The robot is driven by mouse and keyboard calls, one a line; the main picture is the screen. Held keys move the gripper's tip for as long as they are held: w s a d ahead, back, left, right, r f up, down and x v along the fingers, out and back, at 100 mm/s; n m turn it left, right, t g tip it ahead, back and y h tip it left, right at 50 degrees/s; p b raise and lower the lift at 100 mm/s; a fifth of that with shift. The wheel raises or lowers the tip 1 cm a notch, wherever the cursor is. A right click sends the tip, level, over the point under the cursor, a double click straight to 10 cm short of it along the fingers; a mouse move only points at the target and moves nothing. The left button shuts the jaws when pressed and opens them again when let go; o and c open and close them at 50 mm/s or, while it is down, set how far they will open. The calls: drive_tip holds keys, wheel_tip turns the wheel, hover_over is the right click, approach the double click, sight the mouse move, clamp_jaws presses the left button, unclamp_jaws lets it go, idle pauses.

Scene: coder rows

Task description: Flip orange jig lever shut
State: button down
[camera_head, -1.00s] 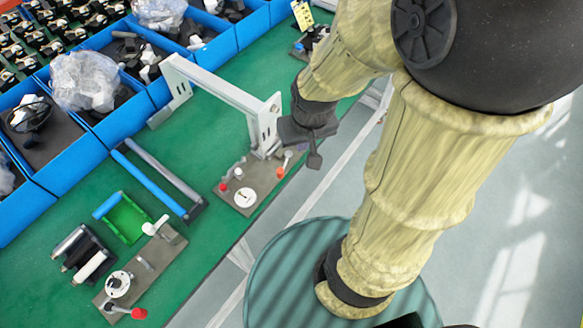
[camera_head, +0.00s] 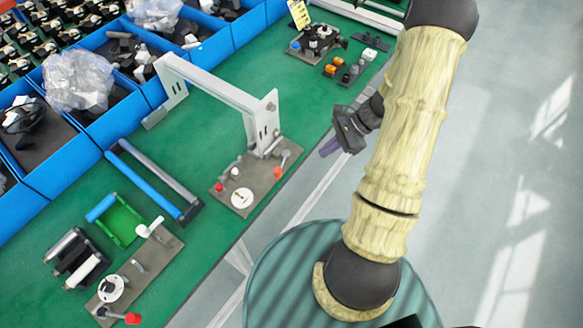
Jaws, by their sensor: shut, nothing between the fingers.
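The jig (camera_head: 262,188) is a grey-brown plate at the table's front edge, beside the foot of a white frame. An orange-red lever tip (camera_head: 278,172) shows at its right side, near a light-coloured lever (camera_head: 285,156). It is too small to tell whether the orange lever is open or shut. The plate also bears a white disc and a red knob (camera_head: 219,187). My gripper (camera_head: 329,147) is shut and empty. It is to the right of the jig and apart from it, past the table's front edge in the picture, with its purplish fingers pointing left.
The white frame (camera_head: 215,88) stands over the green table behind the jig. A second jig plate (camera_head: 165,250) with a red-tipped lever (camera_head: 132,319) is at lower left. Blue bins (camera_head: 120,120) line the back. Small orange parts (camera_head: 334,66) and a fixture (camera_head: 315,42) lie at upper right.

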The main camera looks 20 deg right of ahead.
drive_tip(key=shift+w+d+f+m+t, duration=0.3)
drive_tip(key=shift+d+f+m, duration=0.15)
drive_tip(key=shift+f+m, duration=0.2)
drive_tip(key=w+a+f+p, duration=0.1)
drive_tip(key=a+f+p, duration=0.3)
drive_tip(key=a+f, duration=0.3)
drive_tip(key=shift+w+a+p, duration=0.3)
drive_tip(key=shift+a+p, duration=0.05)
drive_tip(key=shift+a, duration=1.65)
drive_tip(key=shift+w, duration=0.15)
